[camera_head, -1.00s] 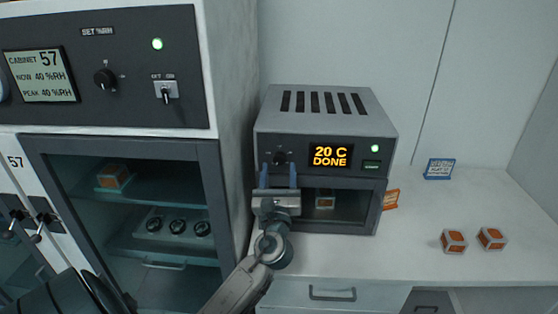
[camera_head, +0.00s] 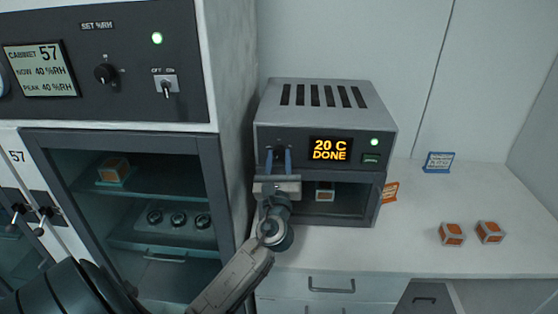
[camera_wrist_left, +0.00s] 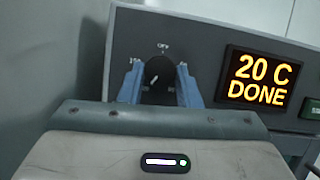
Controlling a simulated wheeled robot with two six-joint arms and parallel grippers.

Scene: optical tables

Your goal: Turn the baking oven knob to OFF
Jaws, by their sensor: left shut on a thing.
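The baking oven (camera_head: 325,108) is a grey box with a slotted top and a dark front panel. Its display (camera_head: 330,149) reads "20 C DONE" in orange, and a green lamp glows at the panel's right. The oven knob (camera_wrist_left: 158,78) is dark with a white mark, at the panel's left. An "OFF" label (camera_wrist_left: 163,45) shows above it, and a second small label at its upper left. My left gripper (camera_head: 279,158) is shut on the knob, one blue finger on each side; the fingers also show in the left wrist view (camera_wrist_left: 158,84). My right gripper is out of view.
A humidity cabinet (camera_head: 130,65) stands close on the left. Two similar blocks (camera_head: 452,234) and a blue-framed sign (camera_head: 438,163) are on the counter (camera_head: 400,250) at right, otherwise largely clear.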

